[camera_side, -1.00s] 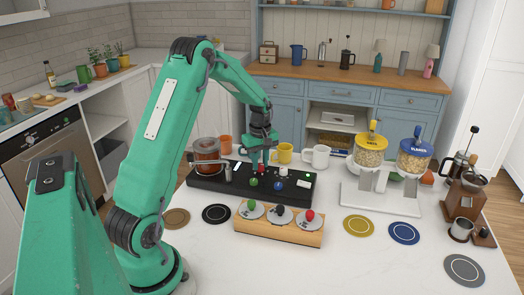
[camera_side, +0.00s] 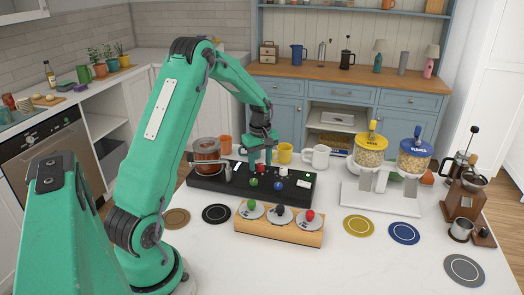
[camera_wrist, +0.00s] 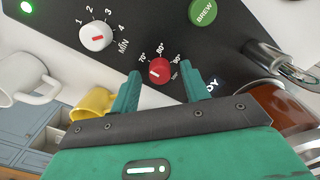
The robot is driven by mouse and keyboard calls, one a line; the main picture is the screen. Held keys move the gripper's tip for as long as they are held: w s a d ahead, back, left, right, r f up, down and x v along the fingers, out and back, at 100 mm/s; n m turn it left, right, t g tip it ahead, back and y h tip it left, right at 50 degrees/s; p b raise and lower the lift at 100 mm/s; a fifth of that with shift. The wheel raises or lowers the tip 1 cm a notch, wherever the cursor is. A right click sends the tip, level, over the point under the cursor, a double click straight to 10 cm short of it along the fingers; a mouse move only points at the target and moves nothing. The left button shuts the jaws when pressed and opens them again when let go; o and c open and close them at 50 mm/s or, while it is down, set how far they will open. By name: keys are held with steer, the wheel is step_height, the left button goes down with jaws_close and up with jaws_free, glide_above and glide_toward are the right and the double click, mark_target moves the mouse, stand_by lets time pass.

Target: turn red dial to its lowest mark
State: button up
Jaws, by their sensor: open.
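The red dial (camera_wrist: 160,70) sits on the black panel (camera_wrist: 222,40) with degree labels around it, of which 70, 80 and 90 can be read. Its white pointer line points to the lower left in the wrist view, on the side of the 70 label. My gripper (camera_wrist: 160,78) is open, with one finger on each side of the dial and gaps between fingers and dial. In the side view my gripper (camera_side: 260,163) is low over the panel, and the red dial (camera_side: 260,168) shows partly between its fingers.
On the panel are a white dial (camera_wrist: 95,36), a green BREW button (camera_wrist: 202,11) and a blue knob (camera_side: 278,186). A glass pot (camera_side: 206,152) stands at the panel's left. A yellow mug (camera_side: 284,153) and white mug (camera_side: 317,157) stand behind. A wooden stand (camera_side: 278,233) sits in front.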

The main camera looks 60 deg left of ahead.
mark_target(261, 165)
steer(key=shift+r, duration=3.85)
steer(key=shift+d+r, duration=0.35)
steer(key=s+d+r+m+t, duration=0.1)
steer(key=s+d+r+m, duration=0.3)
steer(key=d, duration=0.3)
steer(key=s+d+r+m+t, duration=0.1)
steer(key=s+d+r+m, duration=0.1)
steer(key=d+r+m, duration=0.35)
steer(key=s+d+r+m+t, duration=0.1)
steer(key=s+d+m+t, duration=0.2)
steer(key=s+d+m, duration=0.5)
steer(key=s+d, duration=0.5)
steer(key=shift+s+d+r+m+t, duration=0.15)
steer(key=shift+d+r+m+t, duration=0.15)
steer(key=shift+d+r+m, duration=0.05)
